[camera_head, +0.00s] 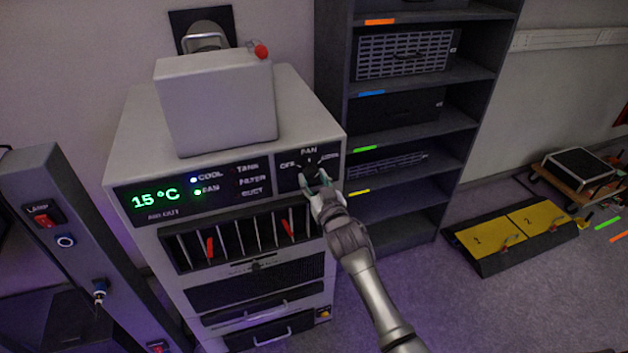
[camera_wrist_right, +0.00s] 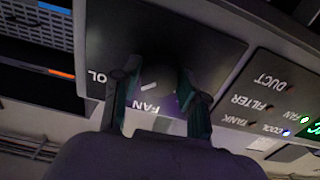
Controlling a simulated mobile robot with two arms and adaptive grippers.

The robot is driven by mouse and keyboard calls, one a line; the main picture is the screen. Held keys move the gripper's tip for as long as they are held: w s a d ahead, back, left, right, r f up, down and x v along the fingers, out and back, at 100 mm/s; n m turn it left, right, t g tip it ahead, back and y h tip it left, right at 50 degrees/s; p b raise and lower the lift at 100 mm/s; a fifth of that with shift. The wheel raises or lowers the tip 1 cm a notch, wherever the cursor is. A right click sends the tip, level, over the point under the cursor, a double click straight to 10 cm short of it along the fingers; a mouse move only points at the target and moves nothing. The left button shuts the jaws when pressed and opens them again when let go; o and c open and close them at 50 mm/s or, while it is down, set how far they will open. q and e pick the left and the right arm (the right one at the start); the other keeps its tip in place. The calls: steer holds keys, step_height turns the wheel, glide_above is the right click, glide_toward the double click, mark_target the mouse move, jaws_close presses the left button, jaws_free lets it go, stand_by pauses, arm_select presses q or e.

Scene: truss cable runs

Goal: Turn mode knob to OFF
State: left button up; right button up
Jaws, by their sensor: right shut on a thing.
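The mode knob (camera_wrist_right: 152,90) is dark with a light pointer mark, on a black panel (camera_head: 292,174) at the right of the white cooling unit's front. The panel is lettered OFF, FAN and COOL. My right gripper (camera_head: 317,180) is shut on the knob, its green-edged fingers on either side of it; they also show in the right wrist view (camera_wrist_right: 154,100). In the wrist view the pointer mark lies near the FAN lettering; its exact setting is hard to tell. The display (camera_head: 155,198) reads 15 °C, with lights lit beside COOL and FAN. My left gripper is not in view.
Louvres with red tabs (camera_head: 210,248) sit below the panel. A dark shelf rack (camera_head: 408,130) stands close on the right. Yellow floor plates marked 1 and 2 (camera_head: 508,235) lie farther right. A post with a red lamp switch (camera_head: 42,217) stands at the left.

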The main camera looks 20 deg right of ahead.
steer(key=n, duration=0.5)
steer(key=n+b, duration=0.1)
steer(key=n, duration=0.4)
steer(key=shift+n, duration=0.3)
steer(key=n, duration=0.4)
steer(key=shift+d, duration=0.1)
steer(key=shift+r+n, duration=0.1)
steer(key=shift+n, duration=2.4)
steer(key=o, duration=1.2)
steer(key=shift+c, duration=0.2)
